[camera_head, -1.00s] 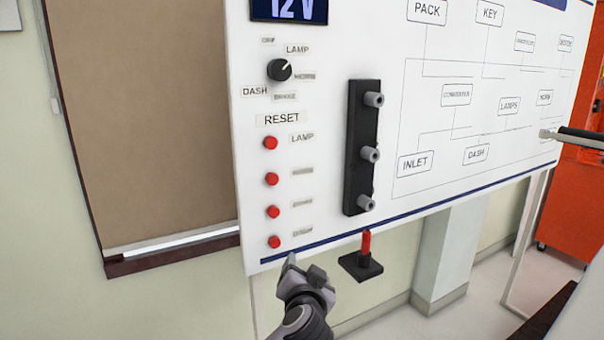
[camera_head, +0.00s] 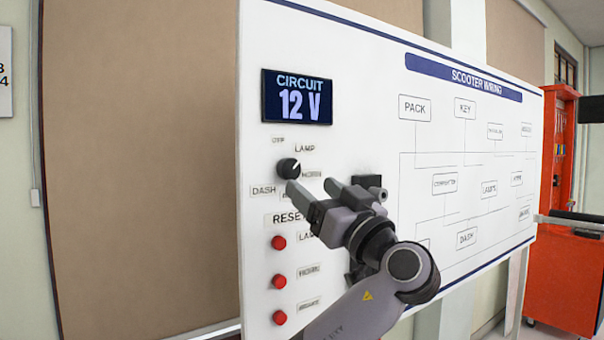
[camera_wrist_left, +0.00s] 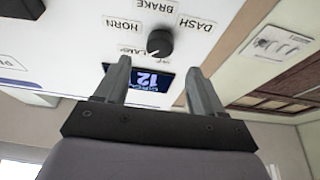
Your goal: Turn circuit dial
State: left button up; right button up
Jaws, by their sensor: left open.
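The circuit dial (camera_head: 288,168) is a round black knob on the white panel, below the display (camera_head: 297,97) reading CIRCUIT 12 V. Its white mark points up and right, toward the LAMP label. My left gripper (camera_head: 312,188) is open and empty, just below and right of the dial in the head view. Its fingers point at the panel, apart from the knob as far as I can see. In the left wrist view the dial (camera_wrist_left: 160,42) shows upside down, beyond the gap between the two fingertips (camera_wrist_left: 158,68). My right gripper is not in view.
Red reset buttons (camera_head: 279,242) run down the panel below the dial. A black block (camera_head: 368,183) with grey knobs is partly hidden behind my left gripper. An orange cabinet (camera_head: 561,270) stands at the far right. A grey and black bar (camera_head: 575,219) shows before it.

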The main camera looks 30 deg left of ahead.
aim_at(292, 170)
pick_arm(q)
jog(key=p+x, duration=0.2)
jog(key=x, duration=0.4)
jog(key=shift+w+a+r+p, duration=0.1)
jog(key=shift+w+a+p, duration=0.15)
jog(key=shift+a+p, duration=0.15)
jog(key=shift+c, duration=0.4)
jog(key=c, duration=1)
